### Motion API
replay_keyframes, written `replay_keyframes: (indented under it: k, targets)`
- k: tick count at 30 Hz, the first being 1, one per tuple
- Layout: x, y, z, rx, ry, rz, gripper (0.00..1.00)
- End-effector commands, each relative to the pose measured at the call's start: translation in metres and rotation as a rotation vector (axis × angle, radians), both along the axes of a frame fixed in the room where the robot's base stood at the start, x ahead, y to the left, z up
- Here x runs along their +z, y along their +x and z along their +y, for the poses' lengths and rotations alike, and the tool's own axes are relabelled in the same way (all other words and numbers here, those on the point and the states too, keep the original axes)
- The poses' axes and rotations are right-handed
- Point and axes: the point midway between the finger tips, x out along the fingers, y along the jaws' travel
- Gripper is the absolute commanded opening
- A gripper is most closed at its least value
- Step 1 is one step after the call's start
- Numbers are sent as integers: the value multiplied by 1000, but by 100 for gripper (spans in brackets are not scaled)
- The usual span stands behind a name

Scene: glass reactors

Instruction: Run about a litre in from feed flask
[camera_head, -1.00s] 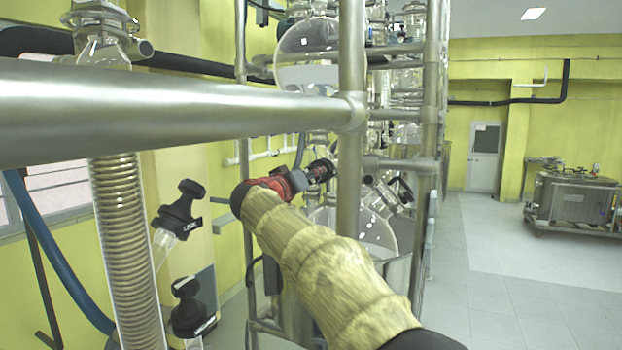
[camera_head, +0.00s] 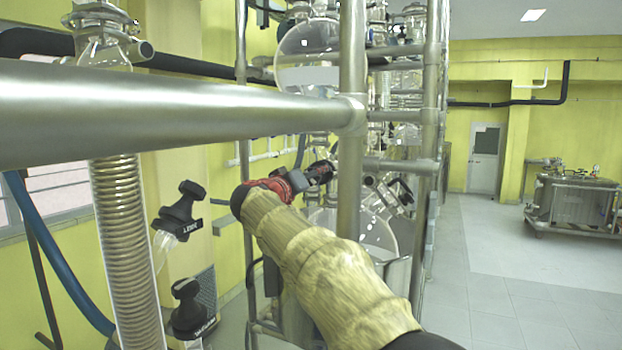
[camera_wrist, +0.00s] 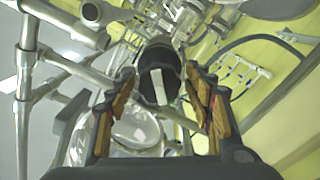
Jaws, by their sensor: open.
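Two round glass vessels show in the head view: a clear flask (camera_head: 308,52) high behind the frame and a larger one (camera_head: 378,232) low behind the upright post. I cannot tell which is the feed flask. My gripper (camera_wrist: 160,82) is open in the wrist view, its two padded fingers on either side of a dark round knob-like part (camera_wrist: 157,58) with a pale bar across it. I cannot tell whether the fingers touch it. In the head view my gripper (camera_head: 318,174) is small and partly hidden near the post. A glass vessel (camera_wrist: 135,128) shows beside the left finger.
A thick metal rail (camera_head: 170,110) crosses in front, joined to an upright post (camera_head: 351,150). Black-handled valves (camera_head: 178,212) and a coiled glass column (camera_head: 127,250) stand at left. Open floor (camera_head: 530,290) lies to the right, with a steel tank (camera_head: 575,203) beyond.

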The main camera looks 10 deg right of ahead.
Motion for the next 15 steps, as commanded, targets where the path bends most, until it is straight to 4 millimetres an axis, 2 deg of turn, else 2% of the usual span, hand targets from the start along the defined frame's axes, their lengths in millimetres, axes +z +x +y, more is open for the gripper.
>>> replay_keyframes:
  k: [10,15]
  targets:
    - [0,-1,1,-1,0,1,56]
    - [1,-15,12,2,0,0,56]
